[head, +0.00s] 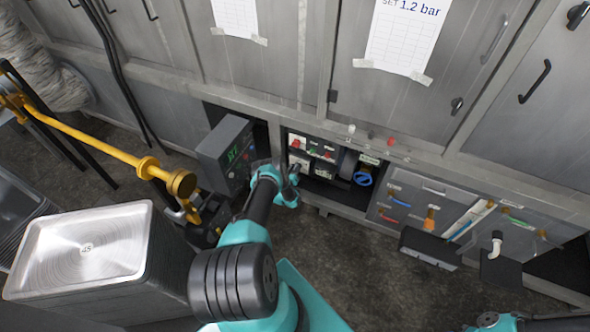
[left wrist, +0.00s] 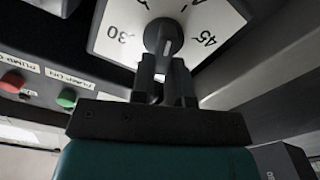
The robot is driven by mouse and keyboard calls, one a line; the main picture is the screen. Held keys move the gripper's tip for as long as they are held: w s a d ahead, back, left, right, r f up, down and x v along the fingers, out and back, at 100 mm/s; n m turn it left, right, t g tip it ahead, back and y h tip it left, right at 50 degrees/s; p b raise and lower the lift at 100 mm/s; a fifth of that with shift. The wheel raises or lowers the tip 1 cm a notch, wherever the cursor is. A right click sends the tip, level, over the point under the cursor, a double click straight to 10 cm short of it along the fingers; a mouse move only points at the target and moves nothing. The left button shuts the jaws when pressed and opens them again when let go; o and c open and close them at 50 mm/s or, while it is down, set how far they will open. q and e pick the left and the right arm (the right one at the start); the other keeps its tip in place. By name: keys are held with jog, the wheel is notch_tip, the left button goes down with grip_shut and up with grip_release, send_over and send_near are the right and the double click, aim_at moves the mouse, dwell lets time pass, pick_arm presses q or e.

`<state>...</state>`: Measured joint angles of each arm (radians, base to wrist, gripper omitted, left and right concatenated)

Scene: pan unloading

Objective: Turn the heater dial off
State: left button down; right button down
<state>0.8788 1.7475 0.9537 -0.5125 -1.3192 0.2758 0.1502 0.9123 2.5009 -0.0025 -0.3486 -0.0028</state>
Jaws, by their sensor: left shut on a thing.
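The heater dial (left wrist: 117,32) shows in the left wrist view as a white face with the numbers 30 and 45 and a dark round knob (left wrist: 163,37) in its middle. My left gripper (left wrist: 165,72) is shut on the knob, with its two fingers side by side at the knob. In the head view my left gripper (head: 291,180) reaches to the front of the control panel (head: 298,145) under the cabinets. The dial is hard to make out there behind the gripper. Part of my right arm shows at the lower right edge, but its gripper is out of view.
A red button (left wrist: 12,81) and a green button (left wrist: 67,98) with pump labels sit left of the dial. A stack of metal trays (head: 85,250) stands at the lower left.

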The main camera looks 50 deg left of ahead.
pick_arm(q)
jog(key=shift+w+d+f+n, duration=0.1)
jog(key=shift+f+n, duration=0.45)
jog(key=shift+n, duration=4.4)
jog(key=shift+d+f+n, duration=0.1)
jog(key=shift+f+n, duration=0.5)
jog(key=shift+n, duration=4.4)
jog(key=shift+w+f+n, duration=0.1)
jog(key=shift+f+n, duration=0.45)
jog(key=shift+n, duration=4.4)
jog(key=c, duration=1.1)
grip_release()
jog(key=shift+s, duration=0.1)
